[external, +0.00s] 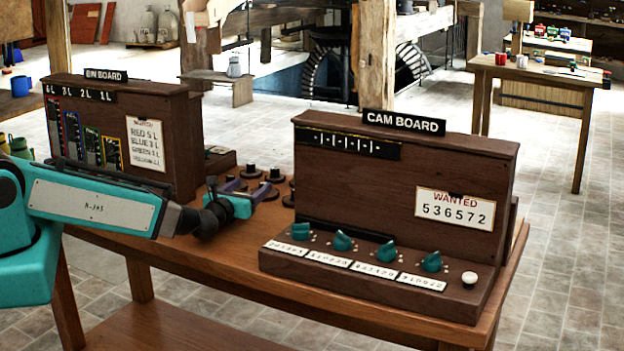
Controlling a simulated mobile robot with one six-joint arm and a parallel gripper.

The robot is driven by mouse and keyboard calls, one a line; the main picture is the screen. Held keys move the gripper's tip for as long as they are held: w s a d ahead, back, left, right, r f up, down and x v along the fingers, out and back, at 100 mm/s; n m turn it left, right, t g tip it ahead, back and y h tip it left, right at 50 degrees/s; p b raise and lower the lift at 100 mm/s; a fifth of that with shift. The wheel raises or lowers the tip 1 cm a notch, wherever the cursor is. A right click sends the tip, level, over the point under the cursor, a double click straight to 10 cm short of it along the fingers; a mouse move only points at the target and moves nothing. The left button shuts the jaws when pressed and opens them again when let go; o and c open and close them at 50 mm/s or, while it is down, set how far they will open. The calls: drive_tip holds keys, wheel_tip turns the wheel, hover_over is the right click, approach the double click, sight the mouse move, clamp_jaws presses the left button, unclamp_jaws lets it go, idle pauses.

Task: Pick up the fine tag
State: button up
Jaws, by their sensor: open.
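I cannot pick out a tag marked as fine in the external view; no readable label shows that word. My gripper (254,188) is teal with two purple fingers that stand apart, with nothing seen between them. It is low over the wooden table, between the bin board (180,130) and the cam board (340,185). Several dark round knobbed pieces (273,175) stand on the table just beyond and beside the fingers. Whether the fingers touch any of them, I cannot tell. My wrist and forearm hide part of the table in front of the bin board.
The cam board carries teal knobs (342,241), white label plates (373,270), a white button (470,279) and a wanted card (455,207) reading 536572. The bin board has a card and colored strips. Another table (540,72) with small cups stands at back right.

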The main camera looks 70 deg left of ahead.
drive_tip(key=c, duration=1.1)
drive_tip(key=shift+r, duration=0.2)
drive_tip(key=shift+r+p, duration=1.6)
drive_tip(key=shift+r, duration=3.2)
